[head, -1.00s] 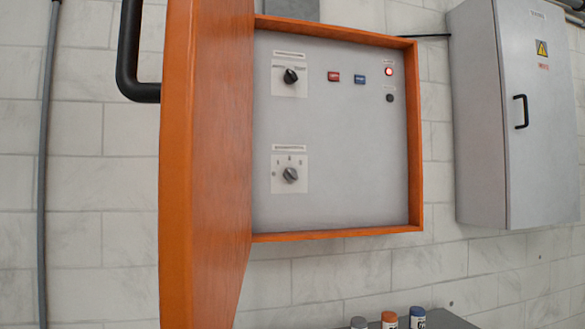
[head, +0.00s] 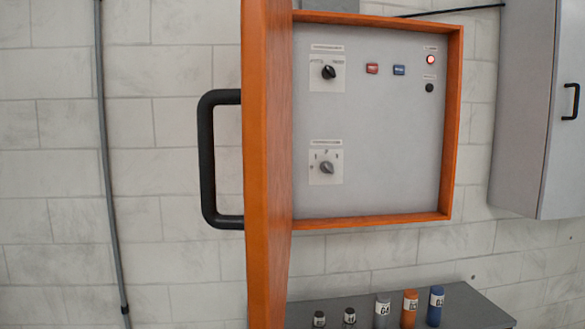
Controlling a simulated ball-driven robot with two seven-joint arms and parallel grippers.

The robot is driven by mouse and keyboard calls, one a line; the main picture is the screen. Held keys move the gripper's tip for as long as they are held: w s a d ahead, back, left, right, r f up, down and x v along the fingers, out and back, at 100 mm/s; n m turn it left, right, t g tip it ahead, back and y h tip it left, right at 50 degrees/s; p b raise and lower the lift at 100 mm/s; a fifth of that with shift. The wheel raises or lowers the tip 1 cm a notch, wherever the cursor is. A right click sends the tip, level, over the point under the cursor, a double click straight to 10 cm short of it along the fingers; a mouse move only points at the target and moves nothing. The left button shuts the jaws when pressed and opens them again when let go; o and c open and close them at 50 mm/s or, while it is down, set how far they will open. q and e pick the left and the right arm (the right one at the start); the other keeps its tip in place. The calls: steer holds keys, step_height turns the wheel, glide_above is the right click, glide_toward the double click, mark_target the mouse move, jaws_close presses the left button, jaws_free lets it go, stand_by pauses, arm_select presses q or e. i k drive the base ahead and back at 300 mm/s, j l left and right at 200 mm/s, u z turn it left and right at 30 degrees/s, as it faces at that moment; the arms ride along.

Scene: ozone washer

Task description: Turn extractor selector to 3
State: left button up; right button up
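The extractor selector seems to be the lower rotary knob (head: 327,167), a dark grey knob on a pale square plate inside an open orange control box (head: 453,140). Its small printed marks and label are too blurred to read surely, so its exact setting is unclear. A second, black rotary knob (head: 328,72) sits above it on its own plate. The box's orange door (head: 267,170) stands swung open on the left, with a black handle (head: 207,160). Neither of my grippers shows in the head view.
A red button (head: 372,68), a blue button (head: 399,70) and a lit red lamp (head: 431,59) are at the panel's upper right. A grey cabinet (head: 520,130) hangs on the right. Several labelled containers stand on a dark shelf (head: 465,305) below. The open door projects outward.

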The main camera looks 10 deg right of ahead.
mark_target(327, 167)
steer(key=i+l+u, duration=0.1)
steer(key=l, duration=0.25)
steer(key=i+l+u, duration=0.25)
steer(key=i+l, duration=0.15)
steer(key=l, duration=0.3)
steer(key=i+l+u, duration=0.15)
steer(key=l, duration=0.25)
steer(key=i+l+u, duration=0.1)
steer(key=l, duration=0.3)
steer(key=i+l+u, duration=0.1)
steer(key=l, duration=0.3)
steer(key=i, duration=0.05)
